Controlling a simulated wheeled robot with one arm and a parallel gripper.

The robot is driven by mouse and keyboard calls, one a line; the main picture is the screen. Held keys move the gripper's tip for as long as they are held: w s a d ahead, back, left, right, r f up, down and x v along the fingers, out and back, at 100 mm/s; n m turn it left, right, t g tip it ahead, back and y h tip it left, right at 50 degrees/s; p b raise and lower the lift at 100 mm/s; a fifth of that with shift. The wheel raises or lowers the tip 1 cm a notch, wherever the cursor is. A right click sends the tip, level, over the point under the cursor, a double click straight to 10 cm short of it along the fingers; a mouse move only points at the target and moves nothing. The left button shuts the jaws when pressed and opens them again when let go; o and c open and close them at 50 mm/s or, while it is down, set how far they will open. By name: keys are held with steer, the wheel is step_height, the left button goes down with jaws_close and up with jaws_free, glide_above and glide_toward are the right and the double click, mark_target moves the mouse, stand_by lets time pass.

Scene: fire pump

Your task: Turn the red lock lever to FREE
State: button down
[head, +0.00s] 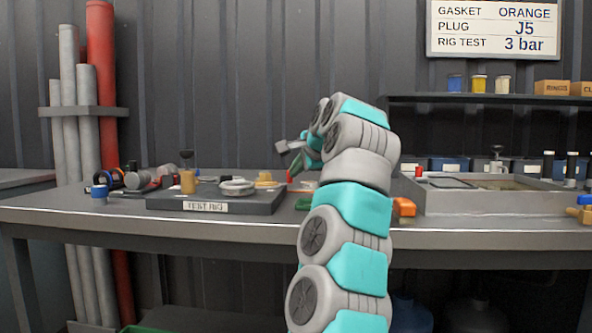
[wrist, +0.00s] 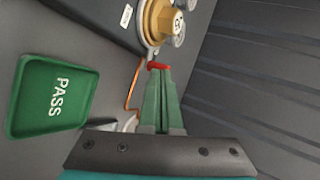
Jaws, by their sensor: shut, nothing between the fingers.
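In the wrist view a small red piece, which looks like the red lock lever (wrist: 158,66), sits just beyond my fingertips, beside a brass fitting (wrist: 161,20) on the dark test rig block. I cannot tell whether the fingers touch it, and no FREE marking is readable. My gripper (wrist: 160,76) has its green fingers together, with nothing between them. In the head view my gripper (head: 293,168) is over the right end of the test rig (head: 210,203). A small red spot, likely the lever (head: 289,176), shows there beside the fingers.
A green PASS tray (wrist: 52,97) lies left of the fingers in the wrist view, with a thin orange loop (wrist: 132,88) between. In the head view a grey tray (head: 480,204) and an orange object (head: 404,207) are right of my arm. Fittings crowd the rig's left.

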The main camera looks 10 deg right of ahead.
steer(key=shift+w+d+r+n+y+p, duration=0.15)
steer(key=shift+w+d+n+y+p, duration=0.4)
steer(key=shift+p, duration=0.55)
steer(key=n+y+p, duration=0.1)
steer(key=p, duration=0.1)
steer(key=w+g+p, duration=0.1)
steer(key=p, duration=0.1)
steer(key=shift+r+n+y+p, duration=0.2)
steer(key=shift+n+y+p, duration=0.15)
steer(key=shift+p, duration=0.05)
steer(key=shift+w+f+p, duration=0.2)
steer(key=shift+w+p, duration=0.55)
steer(key=shift+p, duration=0.25)
steer(key=shift+w+f, duration=0.1)
steer(key=shift+f, duration=0.15)
